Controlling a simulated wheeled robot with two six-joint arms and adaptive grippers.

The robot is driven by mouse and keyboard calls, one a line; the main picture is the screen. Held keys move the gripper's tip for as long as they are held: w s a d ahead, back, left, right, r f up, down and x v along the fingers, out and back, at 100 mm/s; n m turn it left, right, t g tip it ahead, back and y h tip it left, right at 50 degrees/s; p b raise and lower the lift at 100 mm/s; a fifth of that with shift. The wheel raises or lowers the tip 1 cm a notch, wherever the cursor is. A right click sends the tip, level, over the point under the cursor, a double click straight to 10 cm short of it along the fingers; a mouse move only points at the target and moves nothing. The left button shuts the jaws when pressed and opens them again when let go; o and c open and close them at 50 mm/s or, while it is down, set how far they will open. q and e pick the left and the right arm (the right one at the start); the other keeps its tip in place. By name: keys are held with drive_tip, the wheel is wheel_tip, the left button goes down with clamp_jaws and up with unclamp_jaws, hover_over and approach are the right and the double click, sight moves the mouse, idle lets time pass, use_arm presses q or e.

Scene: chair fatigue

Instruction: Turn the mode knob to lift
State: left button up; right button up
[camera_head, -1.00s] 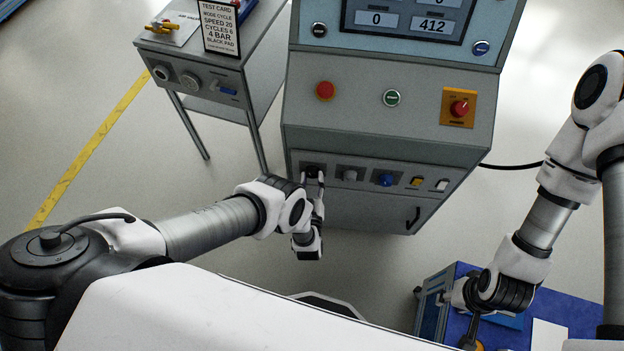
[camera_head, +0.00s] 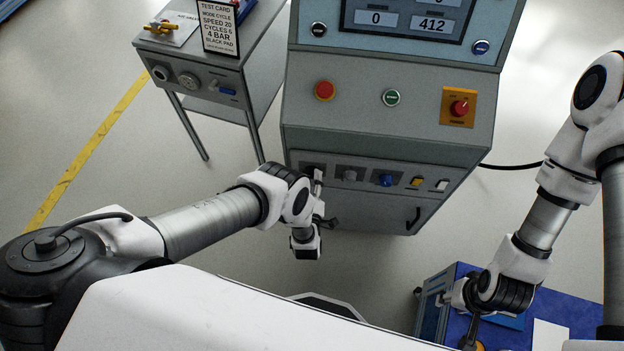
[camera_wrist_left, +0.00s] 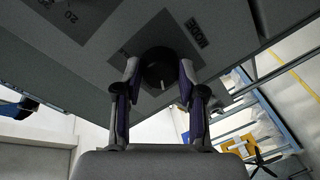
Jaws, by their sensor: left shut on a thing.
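The mode knob (camera_wrist_left: 158,72) is a round black knob with a white pointer mark, on a dark plate lettered MODE in the left wrist view. My left gripper (camera_wrist_left: 160,68) has one finger on each side of the knob and is shut on it. In the head view my left gripper (camera_head: 318,182) reaches the left end of the machine's lower panel (camera_head: 453,172) and mostly hides the knob. The pointer's lift position cannot be read. My right gripper (camera_head: 472,332) is low at the right, by the blue bench, its fingers unclear.
The lower panel also has a grey knob (camera_head: 349,175), a blue knob (camera_head: 385,180) and small switches. A test card (camera_head: 218,27) stands on the side table. A blue bench (camera_head: 565,306) is at lower right.

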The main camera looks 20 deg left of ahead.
use_arm(q)
drive_tip(key=shift+w+r, duration=0.1)
drive_tip(key=shift+r, duration=0.05)
drive_tip(key=o, duration=1.1)
drive_tip(key=shift+o, duration=0.2)
drive_tip(key=v, duration=0.7)
drive_tip(key=shift+s, duration=0.25)
